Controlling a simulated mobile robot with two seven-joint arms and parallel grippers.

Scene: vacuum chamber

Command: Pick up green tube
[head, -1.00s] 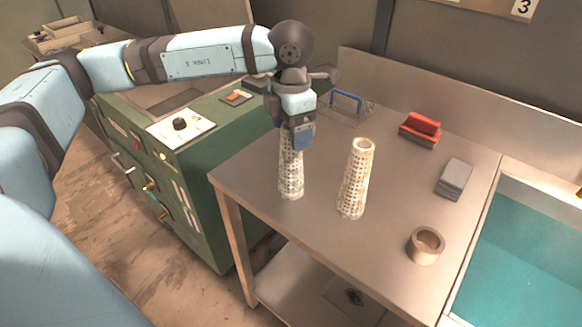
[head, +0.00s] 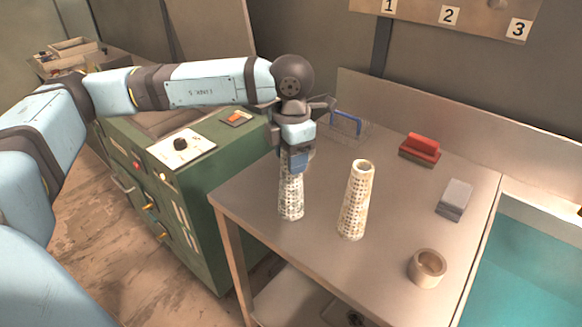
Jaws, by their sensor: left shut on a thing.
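Two pale perforated tubes are upright at the table. The left tube (head: 290,198) looks whitish with a faint green-grey tint, and its top is hidden by my left gripper. The right tube (head: 355,202) is cream-yellow with an open top and stands free. My left gripper (head: 294,166) points down from above and is shut on the top of the left tube. The tube's foot appears at the table surface; I cannot tell whether it touches. My right gripper is not in view.
The metal table (head: 310,245) also holds a beige ring-shaped cup (head: 427,268), a grey block (head: 454,200), a red-topped block (head: 420,148) and a wire rack with a blue handle (head: 346,124). A green cabinet (head: 215,215) stands left; a teal basin (head: 530,270) is at right.

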